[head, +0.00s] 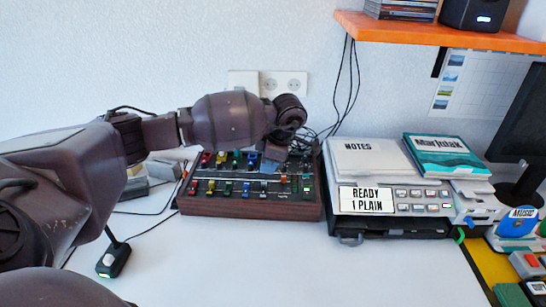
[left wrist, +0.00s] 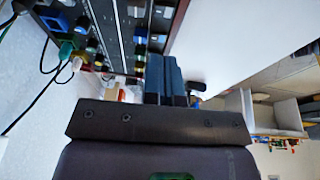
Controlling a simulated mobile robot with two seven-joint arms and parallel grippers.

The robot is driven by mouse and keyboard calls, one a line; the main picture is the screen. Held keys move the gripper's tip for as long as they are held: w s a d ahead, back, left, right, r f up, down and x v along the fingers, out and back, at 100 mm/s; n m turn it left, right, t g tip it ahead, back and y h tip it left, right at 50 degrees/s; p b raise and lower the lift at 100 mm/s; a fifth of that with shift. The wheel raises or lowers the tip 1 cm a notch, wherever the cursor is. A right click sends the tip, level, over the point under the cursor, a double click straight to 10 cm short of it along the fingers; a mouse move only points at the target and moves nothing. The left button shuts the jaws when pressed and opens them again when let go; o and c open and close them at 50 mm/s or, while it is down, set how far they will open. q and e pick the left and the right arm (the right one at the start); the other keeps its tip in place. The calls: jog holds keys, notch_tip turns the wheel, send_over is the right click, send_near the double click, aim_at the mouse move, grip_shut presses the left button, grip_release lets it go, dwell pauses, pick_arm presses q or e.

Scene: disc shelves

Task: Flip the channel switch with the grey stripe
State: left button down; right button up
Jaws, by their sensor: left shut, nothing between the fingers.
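The mixer (head: 250,208), a dark panel in a wooden case with rows of coloured knobs and small switches, sits on the white desk. Part of its panel also shows in the left wrist view (left wrist: 112,35). My left gripper (head: 270,166) is over the upper middle-right of the panel, its blue fingers pointing down. In the left wrist view its fingers (left wrist: 167,75) are together, with nothing between them. I cannot tell whether they touch the panel. I cannot make out which switch has the grey stripe; my arm and gripper hide part of the panel. My right gripper is not in view.
A printer-like machine (head: 350,222) with a "READY 1 PLAIN" display stands right of the mixer, carrying a notes pad (head: 368,160) and a teal book (head: 445,155). Cables run behind the mixer. An orange shelf (head: 440,33) hangs above.

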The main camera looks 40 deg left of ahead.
aim_at(262, 192)
pick_arm(q)
jog(key=x, duration=0.4)
jog(key=b+x, duration=0.1)
jog(key=x, duration=0.2)
jog(key=shift+w+d+f, duration=0.1)
jog(key=shift+w+d, duration=0.1)
jog(key=shift+d, duration=0.15)
jog(key=shift+w+f, duration=0.1)
jog(key=shift+f, duration=0.25)
jog(key=shift+a+f, duration=0.1)
jog(key=shift+f, duration=0.15)
